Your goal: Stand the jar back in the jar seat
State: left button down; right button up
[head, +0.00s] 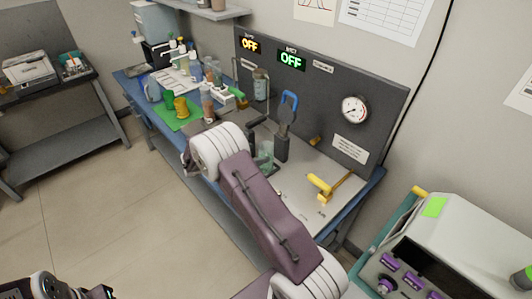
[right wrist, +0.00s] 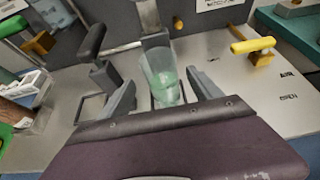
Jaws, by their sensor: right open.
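The clear greenish glass jar (head: 266,152) is at the steel plate of the bench, beside a dark block with a blue-topped handle (head: 289,102). In the right wrist view the jar (right wrist: 161,76) looks roughly upright, with a greener bottom. My right gripper (right wrist: 161,88) is open, its two grey fingers on either side of the jar with gaps showing. In the head view my right arm hides most of this gripper. The jar's foot is partly hidden, so I cannot tell whether it is in the jar seat. Part of my left arm shows at the bottom left.
A black handle (right wrist: 92,40) on a grey block stands left of the jar. A yellow valve handle (head: 320,184) rises from the plate at the right. Bottles and green tray (head: 178,121) crowd the bench's left part. A gauge panel (head: 385,105) stands behind.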

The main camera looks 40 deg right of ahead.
jog(key=s+a+f+m+y, duration=0.1)
jog(key=s+a+m+y, duration=1.2)
jog(key=s+a+m, duration=0.6)
jog(key=s+a, duration=0.1)
jog(key=s, duration=0.1)
jog(key=shift+s+f, duration=0.35)
jog(key=shift+s, duration=0.05)
jog(key=shift+s+a, duration=0.1)
